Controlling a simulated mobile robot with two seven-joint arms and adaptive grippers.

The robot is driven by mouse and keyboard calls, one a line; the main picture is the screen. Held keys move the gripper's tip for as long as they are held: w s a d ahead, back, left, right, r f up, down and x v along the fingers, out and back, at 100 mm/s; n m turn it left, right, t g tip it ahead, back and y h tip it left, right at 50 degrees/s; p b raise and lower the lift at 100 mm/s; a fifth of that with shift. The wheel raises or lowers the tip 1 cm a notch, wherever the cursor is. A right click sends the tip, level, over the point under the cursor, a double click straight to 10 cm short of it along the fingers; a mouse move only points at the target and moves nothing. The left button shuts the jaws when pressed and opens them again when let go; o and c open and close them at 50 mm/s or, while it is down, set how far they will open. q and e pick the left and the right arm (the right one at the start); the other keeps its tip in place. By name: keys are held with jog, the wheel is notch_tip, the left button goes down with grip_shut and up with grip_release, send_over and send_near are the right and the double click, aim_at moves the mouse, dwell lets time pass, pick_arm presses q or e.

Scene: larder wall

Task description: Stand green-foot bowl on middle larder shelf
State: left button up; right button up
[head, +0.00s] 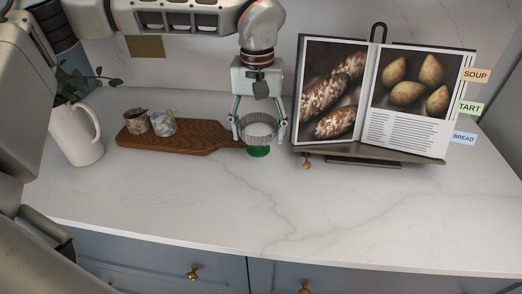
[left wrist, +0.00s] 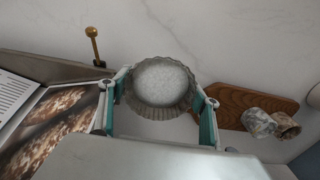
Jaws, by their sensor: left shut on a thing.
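The green-foot bowl (head: 258,132) is a small, fluted, pale grey-white bowl with a green foot at its base. It is upright at the right end of the wooden board's handle. My left gripper (head: 259,138) points down over it with a finger on each side, shut on it. In the left wrist view the bowl (left wrist: 162,85) sits between the teal-padded fingers of the gripper (left wrist: 160,112), its opening facing the camera. I cannot tell whether its foot touches the counter. The middle larder shelf is not in view. My right gripper is not in view.
A wooden board (head: 195,138) holds two small marbled cups (head: 163,123). A cookbook (head: 378,95) on a stand is close on the right of the gripper. A white pitcher (head: 77,135) with leaves stands at left. The front counter (head: 270,210) is clear.

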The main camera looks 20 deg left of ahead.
aim_at(258, 151)
pick_arm(q)
jog(key=shift+w+f, duration=0.1)
jog(key=shift+f, duration=3.2)
jog(key=shift+f, duration=0.1)
jog(key=o, duration=1.3)
jog(key=shift+f, duration=0.1)
